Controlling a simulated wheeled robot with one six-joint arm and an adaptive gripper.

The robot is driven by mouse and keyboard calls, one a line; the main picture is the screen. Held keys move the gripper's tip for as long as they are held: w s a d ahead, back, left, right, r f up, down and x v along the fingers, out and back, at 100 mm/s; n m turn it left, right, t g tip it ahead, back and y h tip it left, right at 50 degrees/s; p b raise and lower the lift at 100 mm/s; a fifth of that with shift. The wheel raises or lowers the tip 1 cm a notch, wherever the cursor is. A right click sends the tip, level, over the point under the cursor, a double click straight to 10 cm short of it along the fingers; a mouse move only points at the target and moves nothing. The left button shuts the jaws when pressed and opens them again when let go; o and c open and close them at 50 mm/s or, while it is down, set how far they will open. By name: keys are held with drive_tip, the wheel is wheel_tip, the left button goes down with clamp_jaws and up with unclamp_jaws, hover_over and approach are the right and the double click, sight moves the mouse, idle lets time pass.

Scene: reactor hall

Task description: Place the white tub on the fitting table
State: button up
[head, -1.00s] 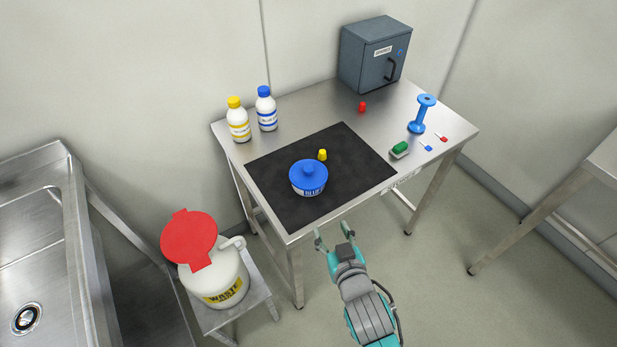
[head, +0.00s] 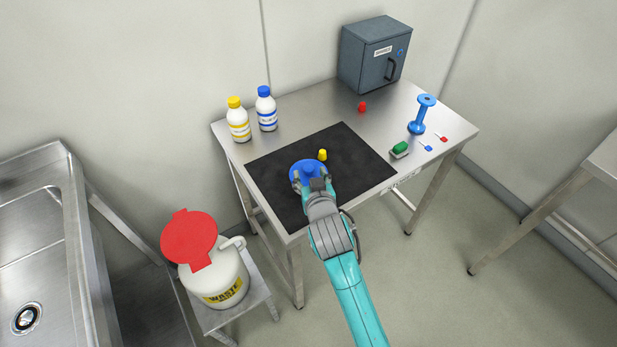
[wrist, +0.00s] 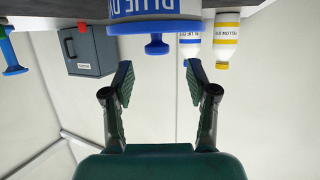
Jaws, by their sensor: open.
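A white tub with a blue knobbed lid (head: 302,168) stands on a black mat on the steel table. In the wrist view, its label reading BLUE (wrist: 150,8) and its lid knob (wrist: 157,45) show upside down at the top edge. My gripper (head: 313,181) is over the near side of the lid in the head view, hiding much of the tub. In the wrist view the gripper (wrist: 158,85) is open, with nothing between its fingers and the knob near the gap. The steel table (head: 300,105) has a front-edge label too small to read.
Yellow-capped (head: 238,122) and blue-capped (head: 267,110) bottles stand back left. A small yellow piece (head: 323,155) is close behind the tub. A grey cabinet (head: 372,60), blue spool (head: 421,115) and green-topped block (head: 399,149) stand right. Another table (head: 575,172) is at far right.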

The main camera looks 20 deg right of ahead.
sight(309, 170)
drive_tip(key=shift+f+x, duration=0.15)
drive_tip(key=shift+x, duration=1.15)
drive_tip(key=shift+f+x, duration=0.15)
drive_tip(key=shift+x, duration=1.2)
drive_tip(key=shift+s+d, duration=0.15)
clamp_jaws()
